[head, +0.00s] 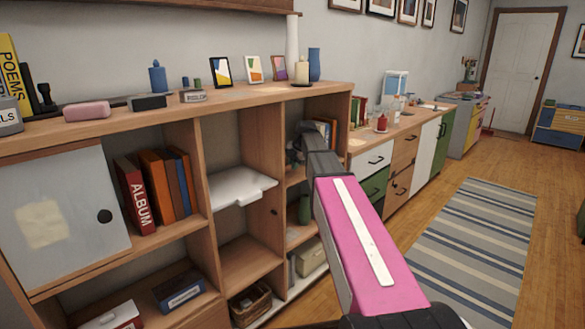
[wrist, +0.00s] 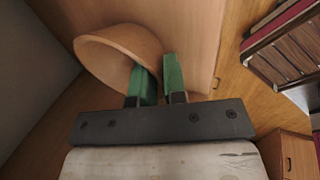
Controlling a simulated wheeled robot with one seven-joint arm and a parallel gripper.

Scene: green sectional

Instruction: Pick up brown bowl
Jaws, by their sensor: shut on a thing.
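The brown bowl (wrist: 113,48) is at the upper left of the wrist view, tilted, with its rim between the green fingers of my gripper (wrist: 157,74). My gripper is shut on the rim at the bowl's right side. In the head view my pink arm reaches into the right part of the wooden shelf unit (head: 195,105). There the bowl is hidden and the fingers cannot be made out clearly. I cannot tell whether the bowl still touches a surface.
Upright shelf panels and boards stand close around my arm. A dark green object (head: 304,208) sits on a lower shelf beside the arm, and books (head: 326,130) stand beyond it. A vase (head: 314,65) and frames line the top. Open floor lies to the right, by the striped rug (head: 470,250).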

